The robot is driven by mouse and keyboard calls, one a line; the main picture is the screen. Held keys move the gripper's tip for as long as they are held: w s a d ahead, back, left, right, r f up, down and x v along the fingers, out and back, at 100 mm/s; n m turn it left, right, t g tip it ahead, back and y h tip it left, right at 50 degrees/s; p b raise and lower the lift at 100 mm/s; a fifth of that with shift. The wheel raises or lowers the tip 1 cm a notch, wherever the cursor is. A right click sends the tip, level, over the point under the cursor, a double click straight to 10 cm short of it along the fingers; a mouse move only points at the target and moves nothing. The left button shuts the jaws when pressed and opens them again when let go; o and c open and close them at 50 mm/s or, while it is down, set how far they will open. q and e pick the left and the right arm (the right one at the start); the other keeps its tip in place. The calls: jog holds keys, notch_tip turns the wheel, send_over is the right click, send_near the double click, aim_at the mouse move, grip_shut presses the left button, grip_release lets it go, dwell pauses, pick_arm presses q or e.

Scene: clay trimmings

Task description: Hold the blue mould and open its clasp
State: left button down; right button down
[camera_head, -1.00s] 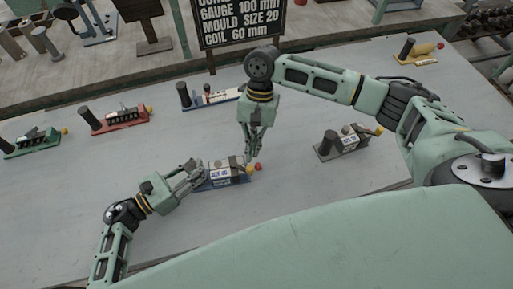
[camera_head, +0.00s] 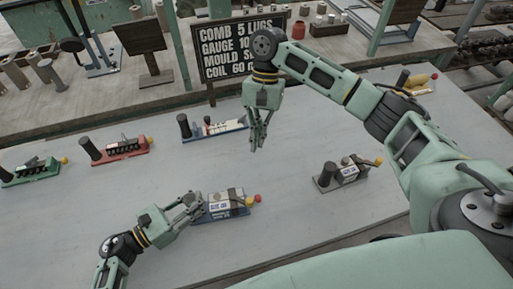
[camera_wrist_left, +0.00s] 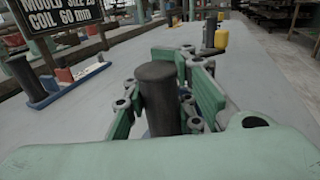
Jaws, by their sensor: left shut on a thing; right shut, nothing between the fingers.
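The blue mould (camera_head: 226,213) lies on the grey table at the lower middle of the head view. The clasp's state is too small to tell.
Another blue-based mould (camera_head: 188,138) stands behind. A red one (camera_head: 124,154) and a green one (camera_head: 40,173) are at left, a grey one (camera_head: 324,184) at right, a yellow one at far right. A sign (camera_head: 243,45) stands at the back. Table around the held mould is clear.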

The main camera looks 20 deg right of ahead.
dwell(0.3)
pick_arm(q)
jog(key=c, duration=1.4)
grip_release()
